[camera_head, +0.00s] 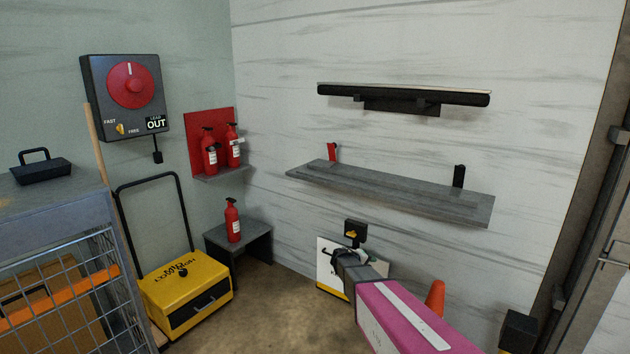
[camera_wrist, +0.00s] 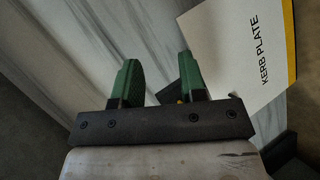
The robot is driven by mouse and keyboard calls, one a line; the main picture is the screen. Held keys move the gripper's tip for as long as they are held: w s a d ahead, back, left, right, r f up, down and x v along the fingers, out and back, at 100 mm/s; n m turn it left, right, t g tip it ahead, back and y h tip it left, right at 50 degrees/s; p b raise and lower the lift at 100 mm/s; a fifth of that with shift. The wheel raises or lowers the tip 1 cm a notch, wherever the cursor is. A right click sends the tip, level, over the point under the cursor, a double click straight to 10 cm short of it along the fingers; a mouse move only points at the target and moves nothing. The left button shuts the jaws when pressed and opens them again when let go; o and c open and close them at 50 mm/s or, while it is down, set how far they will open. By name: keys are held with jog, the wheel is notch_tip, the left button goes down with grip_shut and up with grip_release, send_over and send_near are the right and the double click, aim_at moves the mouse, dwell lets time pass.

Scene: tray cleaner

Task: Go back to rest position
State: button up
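My gripper (camera_wrist: 158,80) shows in the wrist view with its two green fingers apart and nothing between them. In the head view my pink arm reaches in from the lower right, and its dark end is low in front of the white wall. A white sign reading "KERB PLATE" (camera_wrist: 245,45) is to the right of the fingers in the wrist view. In the head view a white board (camera_head: 328,262) stands low against the wall, partly hidden behind my arm.
A grey wall shelf (camera_head: 390,190) and a black bar (camera_head: 400,95) are above my arm. A yellow box (camera_head: 187,290), a small grey table (camera_head: 240,240) with a red extinguisher (camera_head: 232,221), and a wire cage (camera_head: 70,300) stand left. An orange cone (camera_head: 436,297) is right of my arm.

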jog(key=s+a+r+m+g+y, duration=0.2)
jog(key=s+y, duration=0.3)
jog(key=s, duration=1)
jog(key=s+a+r+m+g+y, duration=0.2)
jog(key=s+r+g+y, duration=0.1)
jog(key=s, duration=1.2)
jog(key=g+y, duration=0.1)
jog(key=y, duration=0.1)
jog(key=shift+s+a+r+y, duration=0.2)
jog(key=shift+a+r+y, duration=0.05)
jog(key=shift+r+y, duration=0.15)
jog(key=shift+f, duration=0.1)
